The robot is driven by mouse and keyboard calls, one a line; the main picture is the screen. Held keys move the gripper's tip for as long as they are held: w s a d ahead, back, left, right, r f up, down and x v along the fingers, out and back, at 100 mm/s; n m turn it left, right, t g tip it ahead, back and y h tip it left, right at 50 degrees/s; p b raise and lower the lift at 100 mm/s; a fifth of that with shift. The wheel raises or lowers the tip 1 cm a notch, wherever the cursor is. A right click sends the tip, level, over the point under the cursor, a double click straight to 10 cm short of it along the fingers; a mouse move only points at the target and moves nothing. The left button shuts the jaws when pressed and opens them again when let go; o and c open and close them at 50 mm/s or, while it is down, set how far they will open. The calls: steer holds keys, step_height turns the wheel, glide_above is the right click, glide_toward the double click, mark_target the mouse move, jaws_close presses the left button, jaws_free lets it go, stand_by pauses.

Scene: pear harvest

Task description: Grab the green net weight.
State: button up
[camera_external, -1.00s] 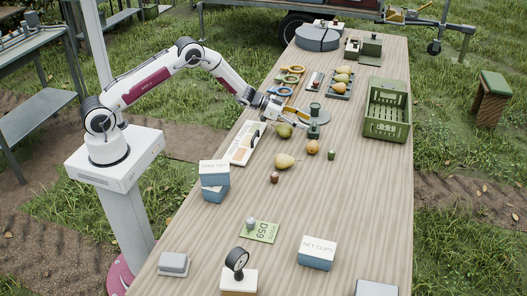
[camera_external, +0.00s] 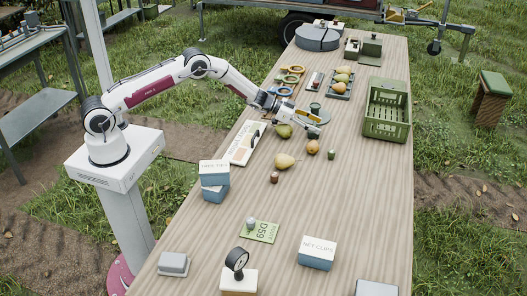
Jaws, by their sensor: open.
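My gripper (camera_external: 318,119) is low over the middle of the table, pointing right, with its jaws open. A dark green round piece with a flat top (camera_external: 315,107) stands right at the fingers, and they partly hide it. I cannot tell whether they touch it. A small dark green cylinder (camera_external: 331,154) stands upright on the table, below and right of the gripper and apart from it. Which of these two green pieces is the net weight is not clear at this size.
A green pear (camera_external: 283,131), a yellow pear (camera_external: 285,161) and an orange-brown fruit (camera_external: 312,147) lie near the gripper. A small brown cylinder (camera_external: 274,177) stands closer to the camera. A green crate (camera_external: 387,109) stands to the right.

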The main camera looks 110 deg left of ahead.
mark_target(315, 123)
stand_by(0.4)
steer(key=c, duration=1.4)
steer(key=shift+c, duration=0.2)
steer(key=shift+r, duration=0.15)
steer(key=shift+r, duration=4.9)
